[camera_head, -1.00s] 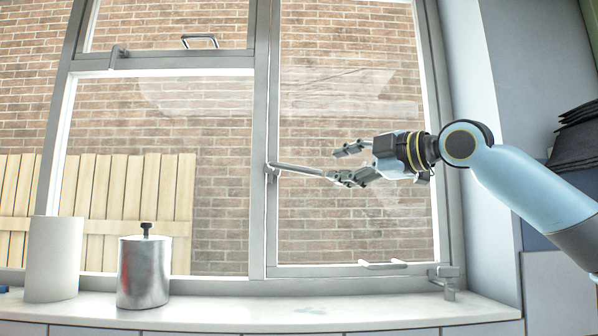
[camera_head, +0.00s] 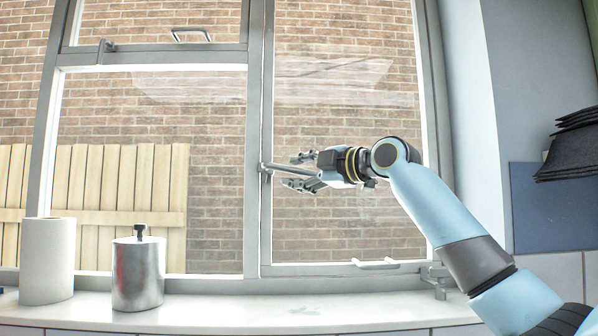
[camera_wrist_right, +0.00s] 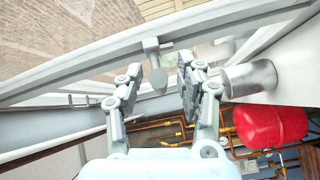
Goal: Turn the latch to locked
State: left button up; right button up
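The latch (camera_head: 280,167) is a grey handle on the window's middle upright, sticking out to the right nearly level, tilted slightly down. My right gripper (camera_head: 294,170) is at the handle, one finger above it and one below. In the right wrist view, the latch's round-ended handle (camera_wrist_right: 158,80) shows between the two spread fingers of my right gripper (camera_wrist_right: 158,74), with gaps visible on both sides. The gripper is open, and no firm contact shows. The handle's far end is partly hidden by the fingers in the head view. My left gripper is not in view.
On the sill (camera_head: 215,312) stand a metal canister (camera_head: 138,275) and a white roll (camera_head: 47,262), left of the latch. A window stay (camera_head: 375,264) is at the bottom of the right pane. Dark folded cloths (camera_head: 572,150) are at far right. A red object (camera_wrist_right: 270,124) shows in the wrist view.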

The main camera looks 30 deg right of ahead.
grip_shut()
